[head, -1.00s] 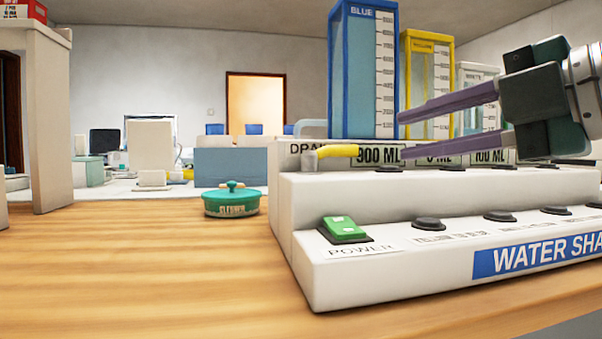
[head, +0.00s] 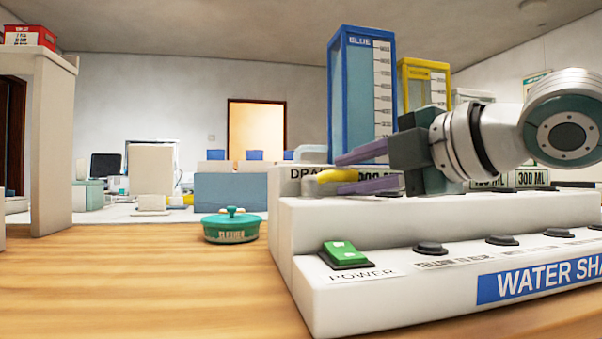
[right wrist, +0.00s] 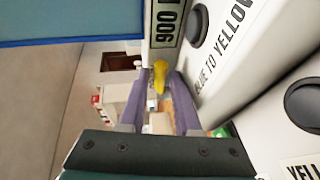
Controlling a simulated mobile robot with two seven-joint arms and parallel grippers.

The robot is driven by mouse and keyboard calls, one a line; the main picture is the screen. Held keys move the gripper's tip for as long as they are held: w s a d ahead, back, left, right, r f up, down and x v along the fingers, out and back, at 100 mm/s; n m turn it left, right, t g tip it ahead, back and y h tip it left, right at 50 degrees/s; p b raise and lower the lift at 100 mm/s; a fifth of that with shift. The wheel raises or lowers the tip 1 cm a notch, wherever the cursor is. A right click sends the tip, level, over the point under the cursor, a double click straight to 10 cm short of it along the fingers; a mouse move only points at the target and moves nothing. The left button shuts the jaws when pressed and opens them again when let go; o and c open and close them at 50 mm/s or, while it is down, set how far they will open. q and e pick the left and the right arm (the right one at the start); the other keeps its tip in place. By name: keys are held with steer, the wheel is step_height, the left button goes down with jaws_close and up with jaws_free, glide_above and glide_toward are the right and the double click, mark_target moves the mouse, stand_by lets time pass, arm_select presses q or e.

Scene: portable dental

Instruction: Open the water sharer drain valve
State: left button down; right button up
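The water sharer (head: 300,250) is a white stepped machine on the wooden counter. Its drain valve has a yellow handle (head: 338,175) beside the "DRAIN" label at the left end of the upper step. My right gripper (head: 336,173) comes in from the right, with its purple fingers above and below the handle. In the right wrist view, the yellow handle (right wrist: 160,76) sits between the open fingertips. I cannot tell whether a finger touches it. The gripper partly hides the 900 ML display (right wrist: 167,24). My left gripper is not in view.
A green power switch (head: 345,253) and several black buttons line the lower step. A tall blue tank (head: 350,110) and a yellow tank (head: 412,80) stand behind. A green lidded pot (head: 231,227) sits left on the counter, with bare wood around it.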

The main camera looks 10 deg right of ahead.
jaws_close()
stand_by(0.3)
